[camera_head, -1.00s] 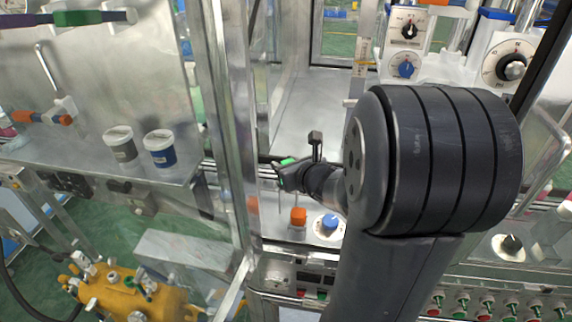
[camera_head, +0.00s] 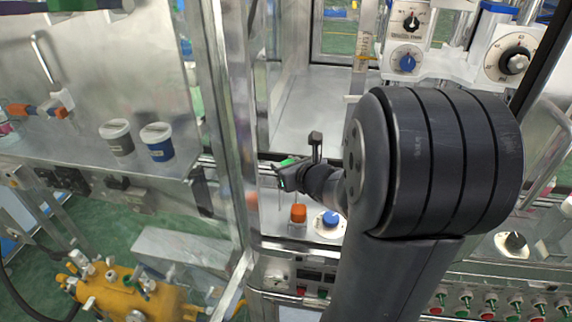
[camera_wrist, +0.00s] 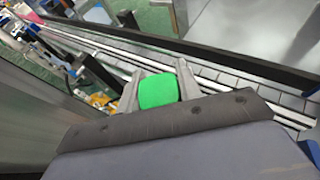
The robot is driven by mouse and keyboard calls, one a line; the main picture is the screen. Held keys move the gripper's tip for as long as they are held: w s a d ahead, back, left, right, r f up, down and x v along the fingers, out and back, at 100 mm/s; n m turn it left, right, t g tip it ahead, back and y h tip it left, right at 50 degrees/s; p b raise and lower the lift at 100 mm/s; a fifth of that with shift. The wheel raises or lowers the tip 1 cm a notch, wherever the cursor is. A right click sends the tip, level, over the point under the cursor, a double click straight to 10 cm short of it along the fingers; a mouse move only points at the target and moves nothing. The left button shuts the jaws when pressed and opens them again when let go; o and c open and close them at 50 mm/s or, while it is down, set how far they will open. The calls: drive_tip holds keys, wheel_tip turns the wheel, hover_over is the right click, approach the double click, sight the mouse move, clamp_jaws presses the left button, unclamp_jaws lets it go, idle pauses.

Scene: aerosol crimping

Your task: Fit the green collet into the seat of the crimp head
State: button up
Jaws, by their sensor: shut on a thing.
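My gripper (camera_head: 281,178) is shut on the green collet (camera_wrist: 158,91), which sits between the two fingertips (camera_wrist: 157,88) in the wrist view. In the head view only a bit of the green collet (camera_head: 287,162) shows at the gripper's end. The gripper hangs in the air just right of a metal upright, above the bench front. I cannot make out the crimp head's seat for certain in either view.
A metal frame post (camera_head: 232,130) stands close left of my gripper. An orange-capped piece (camera_head: 298,214) and a blue knob (camera_head: 330,219) are below it. Grey (camera_head: 117,137) and blue (camera_head: 158,141) tubs stand on the left shelf. A yellow machine (camera_head: 125,292) is at lower left.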

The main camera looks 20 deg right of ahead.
drive_tip(key=shift+f+b, duration=0.65)
drive_tip(key=shift+f, duration=0.05)
drive_tip(key=o, duration=1.1)
drive_tip(key=shift+o, duration=0.2)
drive_tip(key=shift+s, duration=0.1)
drive_tip(key=p+v, duration=0.1)
drive_tip(key=v, duration=0.8)
drive_tip(key=shift+s+d+r+p, duration=0.1)
drive_tip(key=shift+s+r+p, duration=0.15)
drive_tip(key=shift+p, duration=0.15)
drive_tip(key=shift+s+r, duration=0.1)
drive_tip(key=shift+s, duration=0.4)
drive_tip(key=shift+w, duration=0.1)
